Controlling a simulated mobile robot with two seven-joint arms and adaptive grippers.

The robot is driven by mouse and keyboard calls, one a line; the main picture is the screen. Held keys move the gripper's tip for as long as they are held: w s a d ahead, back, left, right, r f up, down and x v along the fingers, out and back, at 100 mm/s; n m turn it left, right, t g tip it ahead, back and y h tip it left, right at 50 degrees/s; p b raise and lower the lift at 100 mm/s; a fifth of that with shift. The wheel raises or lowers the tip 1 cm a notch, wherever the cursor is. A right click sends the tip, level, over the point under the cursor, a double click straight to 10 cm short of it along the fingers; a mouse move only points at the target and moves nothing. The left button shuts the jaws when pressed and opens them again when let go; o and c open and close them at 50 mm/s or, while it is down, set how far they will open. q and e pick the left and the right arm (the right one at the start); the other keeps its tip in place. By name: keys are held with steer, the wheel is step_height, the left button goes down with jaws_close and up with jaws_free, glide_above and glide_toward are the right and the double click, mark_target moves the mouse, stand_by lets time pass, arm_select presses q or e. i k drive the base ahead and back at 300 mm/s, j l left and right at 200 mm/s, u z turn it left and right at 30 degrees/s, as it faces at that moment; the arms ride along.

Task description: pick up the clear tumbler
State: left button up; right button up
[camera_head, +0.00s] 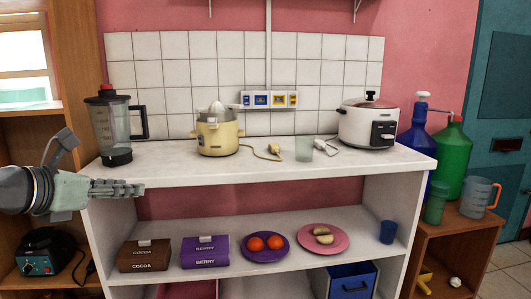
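The clear tumbler (304,150) is a small, pale, greenish see-through cup. It stands upright on the white shelf unit's top (240,174), right of the middle, between two plugs with cords. My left gripper (140,188) comes in from the left and points right, in front of the top's left end. It is well left of the tumbler and not touching it. I see its fingers from the side, so their opening does not show. Nothing is seen in it. My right gripper is not in view.
A yellow juicer (217,139) stands left of the tumbler, and a white cooker (367,125) right of it. A blender (114,132) stands at the left end. The top's front strip is clear. Plates (342,248), boxes and a blue cup (388,232) sit below.

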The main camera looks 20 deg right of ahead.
mark_target(304, 144)
steer(key=l+u, duration=0.25)
steer(key=l, duration=0.3)
steer(key=l+u, duration=0.3)
steer(key=l, duration=0.25)
steer(key=l+u, duration=0.1)
steer(key=l, duration=1.25)
steer(key=k+l+u, duration=0.1)
steer(key=l, duration=1.25)
